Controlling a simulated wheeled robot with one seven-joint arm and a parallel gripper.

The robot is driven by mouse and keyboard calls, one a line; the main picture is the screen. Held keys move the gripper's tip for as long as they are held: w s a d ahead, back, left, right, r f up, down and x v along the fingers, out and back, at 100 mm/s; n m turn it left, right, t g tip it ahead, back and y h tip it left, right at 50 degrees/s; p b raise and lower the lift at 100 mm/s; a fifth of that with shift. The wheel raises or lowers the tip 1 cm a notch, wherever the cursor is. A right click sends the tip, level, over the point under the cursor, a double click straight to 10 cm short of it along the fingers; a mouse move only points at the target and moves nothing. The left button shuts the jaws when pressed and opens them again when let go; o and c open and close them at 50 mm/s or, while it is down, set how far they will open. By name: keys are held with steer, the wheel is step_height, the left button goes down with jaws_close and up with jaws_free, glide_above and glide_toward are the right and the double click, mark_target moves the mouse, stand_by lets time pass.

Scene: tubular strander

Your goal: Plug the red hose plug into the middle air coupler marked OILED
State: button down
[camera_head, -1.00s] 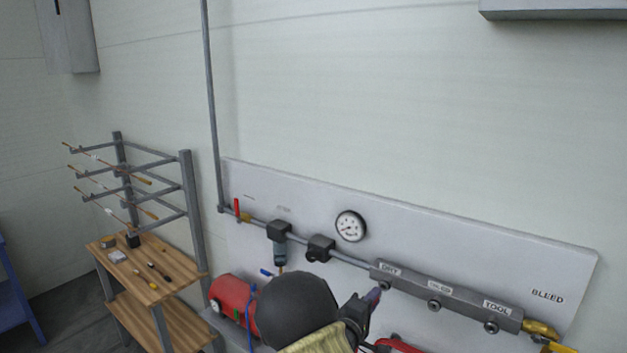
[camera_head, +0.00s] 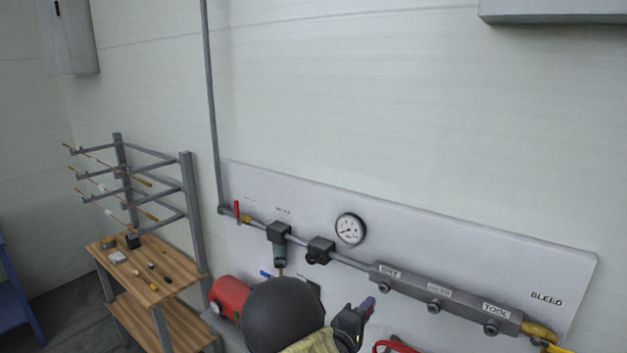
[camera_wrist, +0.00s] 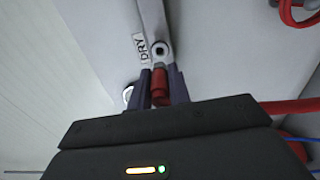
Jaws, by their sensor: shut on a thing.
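My gripper (camera_head: 367,306) is shut on the red hose plug (camera_wrist: 160,87), which sits between the two dark fingers in the wrist view. In the head view the plug is mostly hidden by my gripper. The grey manifold (camera_head: 460,303) has three couplers in a row. The middle coupler (camera_head: 434,306) is under a small label too blurred to read clearly. The DRY coupler (camera_wrist: 160,48) lies just beyond the plug in the wrist view, with the plug apart from it. The TOOL coupler (camera_head: 491,328) is at the right. The middle coupler is not seen in the wrist view.
A red hose (camera_wrist: 290,106) runs off right in the wrist view. A brass fitting (camera_head: 540,331) ends the manifold near the BLEED mark. A gauge (camera_head: 350,229) and pipe fittings are on the panel (camera_head: 430,240). A wooden-shelved rack (camera_head: 150,265) stands at left.

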steer(key=shift+s, duration=0.1)
steer(key=s+f+n+t+y+b, duration=0.1)
steer(key=s+f+n+y+b, duration=0.1)
steer(key=f, duration=1)
steer(key=s+d+f+n+t+y+b, duration=0.1)
steer(key=s+f+y+b, duration=0.4)
steer(key=f, duration=0.8)
steer(key=s+d+f+n+t+y+b, duration=0.1)
steer(key=s+f+n+y+b, duration=0.2)
steer(key=f, duration=1)
steer(key=shift+s+d+n+y+b, duration=0.2)
steer(key=shift+s+n+y+b, duration=0.1)
steer(key=shift+s+n+b, duration=0.45)
steer(key=shift+s+a, duration=0.1)
